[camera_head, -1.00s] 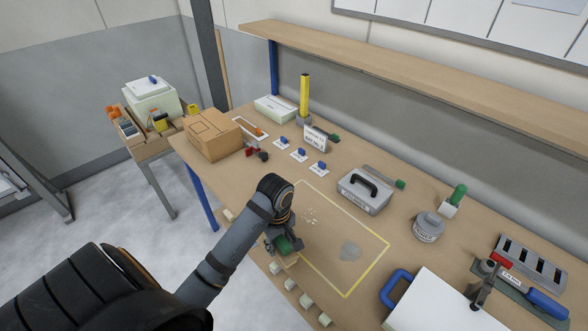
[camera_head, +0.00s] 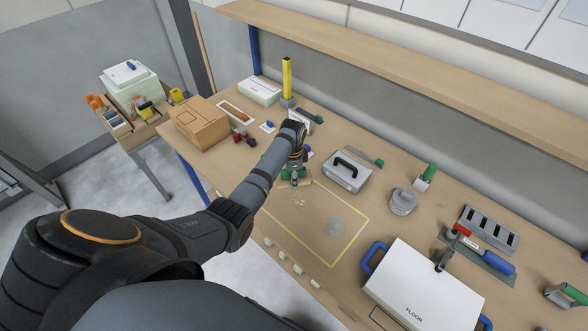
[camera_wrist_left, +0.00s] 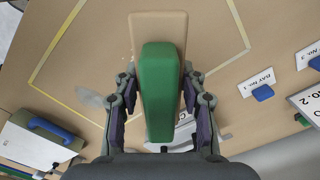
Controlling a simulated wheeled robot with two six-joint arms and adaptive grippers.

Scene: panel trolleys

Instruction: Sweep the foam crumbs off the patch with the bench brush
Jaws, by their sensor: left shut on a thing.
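My left gripper (camera_head: 296,169) is shut on the bench brush (camera_head: 287,175), at the far left corner of the patch. In the left wrist view the brush (camera_wrist_left: 159,85) shows its green handle and wooden block, with a finger on each side of the handle. Its bristles are hidden, so I cannot tell whether it touches the table. The patch is a yellow-taped outline (camera_head: 350,243) on the bench. Pale foam crumbs (camera_head: 298,198) lie inside its left part, just in front of the brush. My right gripper is not in view.
A grey stain (camera_head: 335,228) lies inside the outline. A grey case with a black handle (camera_head: 347,172) stands behind the patch, and a grey tin (camera_head: 403,201) to its right. A white-topped case (camera_head: 422,285) is at the right. Several small blocks (camera_head: 283,255) line the front edge.

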